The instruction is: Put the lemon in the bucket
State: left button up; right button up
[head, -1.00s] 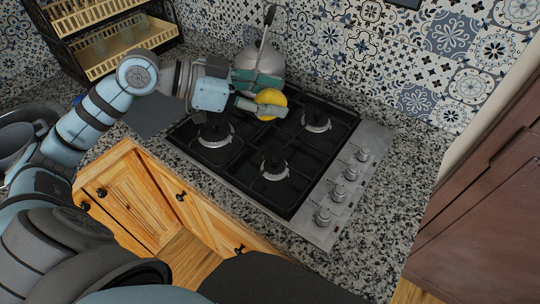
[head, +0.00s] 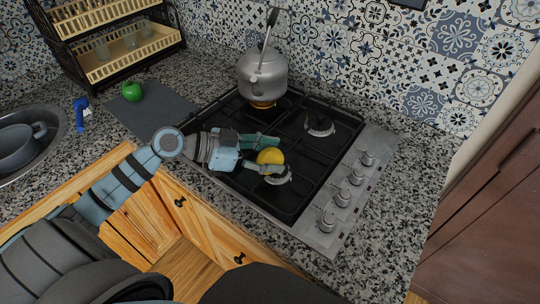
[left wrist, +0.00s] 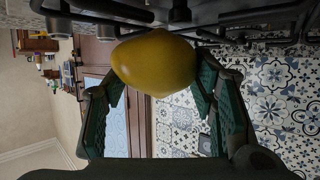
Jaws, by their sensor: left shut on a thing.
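The yellow lemon (head: 270,157) is between the fingers of my left gripper (head: 265,155), over the front part of the black gas stove. In the left wrist view the lemon (left wrist: 154,62) sits between the two green finger pads of the gripper (left wrist: 152,90). My left gripper is shut on it. No bucket shows in any view. My right gripper is not in view.
A grey kettle (head: 262,76) stands on the back left burner of the stove (head: 262,198). A green apple (head: 132,91) lies on a dark board (head: 152,112). A sink (head: 55,120) holds a grey pot (head: 22,143). A tiered rack (head: 110,45) stands at back left.

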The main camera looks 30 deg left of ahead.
pick_arm(q)
jog(key=shift+f, duration=0.15)
jog(key=o, duration=1.3)
jog(key=shift+c, duration=0.2)
